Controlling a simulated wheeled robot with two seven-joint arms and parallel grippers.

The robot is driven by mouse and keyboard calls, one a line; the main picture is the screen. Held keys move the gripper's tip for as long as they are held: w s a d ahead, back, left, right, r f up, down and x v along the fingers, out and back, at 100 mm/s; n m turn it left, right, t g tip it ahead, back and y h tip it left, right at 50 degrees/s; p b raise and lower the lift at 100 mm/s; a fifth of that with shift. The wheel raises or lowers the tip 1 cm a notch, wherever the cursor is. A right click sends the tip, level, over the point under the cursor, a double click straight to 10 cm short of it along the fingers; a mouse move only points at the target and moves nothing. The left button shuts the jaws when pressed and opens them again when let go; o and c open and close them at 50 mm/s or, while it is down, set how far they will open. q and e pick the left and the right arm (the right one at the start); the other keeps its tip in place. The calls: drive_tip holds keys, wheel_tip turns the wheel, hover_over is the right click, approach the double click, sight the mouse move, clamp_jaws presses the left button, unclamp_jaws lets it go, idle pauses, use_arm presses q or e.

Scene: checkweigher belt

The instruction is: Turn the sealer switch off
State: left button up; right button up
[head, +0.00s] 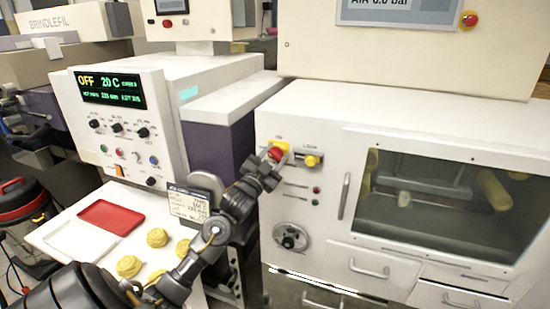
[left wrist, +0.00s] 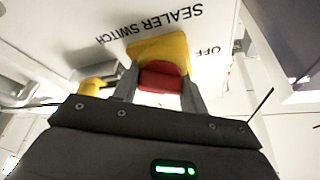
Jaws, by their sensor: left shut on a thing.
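The sealer switch is a red knob (head: 277,152) on a yellow plate on the front of the white cabinet at centre right. In the left wrist view the knob (left wrist: 161,77) sits on its yellow plate (left wrist: 158,48), with the upside-down words SEALER SWITCH and OFF beside it. My left gripper (head: 270,162) is at the switch, its two fingers closed on either side of the red knob. The fingers and wrist partly hide the knob, and I cannot tell its exact angle. My right gripper is not in view.
A yellow knob (head: 312,161) is close right of the switch. A cabinet handle (head: 344,196) and glass window (head: 430,195) are further right. At left, a control box display (head: 110,89) reads OFF and 20 C. A red tray (head: 112,216) and yellow pieces lie below it.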

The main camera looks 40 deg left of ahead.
use_arm(q)
drive_tip(key=n+y, duration=0.2)
drive_tip(key=n, duration=0.2)
drive_tip(key=n+y, duration=0.2)
drive_tip(key=n, duration=0.3)
drive_tip(key=shift+y, duration=0.3)
drive_tip(key=shift+n+g, duration=0.3)
drive_tip(key=o, duration=1)
drive_tip(key=b+v, duration=0.4)
drive_tip(key=v, duration=0.6)
drive_tip(key=shift+s+d+f, duration=0.2)
drive_tip(key=shift+s+f, duration=0.1)
